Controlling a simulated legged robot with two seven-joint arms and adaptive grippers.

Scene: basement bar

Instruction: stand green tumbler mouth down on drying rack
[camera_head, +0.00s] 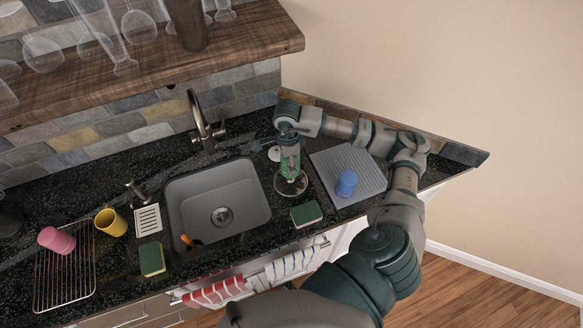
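The green tumbler (290,161) is on the right side of the sink and is mostly hidden by my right gripper. My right gripper (291,168) points down over the counter, with green showing between its fingers; I cannot tell whether they are closed on it. A round, ring-like shape shows just below the fingers. The wire drying rack (66,291) is at the far left of the counter, with a pink tumbler (57,240) on its back part. The front of the rack is bare. My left gripper is not in view.
The sink (217,203) and its faucet (203,125) lie between gripper and rack. A yellow cup (110,222) and sponges (152,259) (306,214) stand on the counter. A blue tumbler (346,183) stands on a grey ridged mat (343,160). A shelf (170,61) with glassware overhangs the back.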

